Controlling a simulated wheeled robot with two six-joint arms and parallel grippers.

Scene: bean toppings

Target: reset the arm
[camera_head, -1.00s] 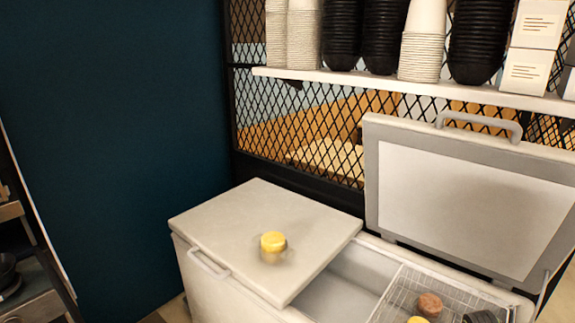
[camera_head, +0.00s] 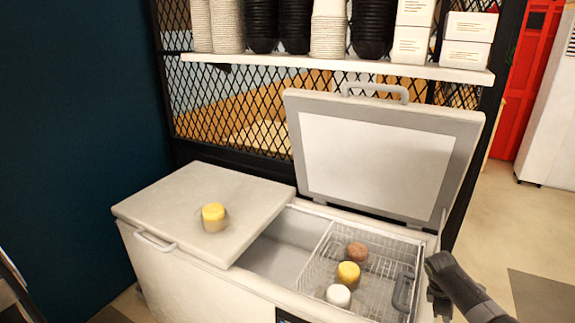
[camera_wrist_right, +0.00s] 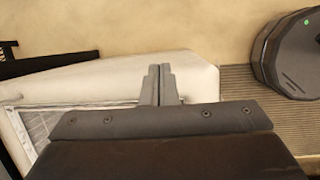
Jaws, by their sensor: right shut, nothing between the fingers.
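My right arm (camera_head: 465,290) comes in from the lower right in the head view, beside the right end of the chest freezer (camera_head: 185,275). The right wrist view shows my right gripper (camera_wrist_right: 160,85) shut and empty, with its two fingers together. Below it are the white freezer edge (camera_wrist_right: 195,78) and part of the wire basket (camera_wrist_right: 40,122). My left gripper is not in view.
The freezer's right lid (camera_head: 375,165) stands open; its left lid (camera_head: 150,200) is closed with a yellow-topped tub (camera_head: 213,217) on it. The basket holds brown (camera_head: 357,250), yellow (camera_head: 348,273) and white (camera_head: 338,295) tubs. A shelf (camera_head: 340,64) holds stacked cups. Floor (camera_head: 500,220) is clear at right.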

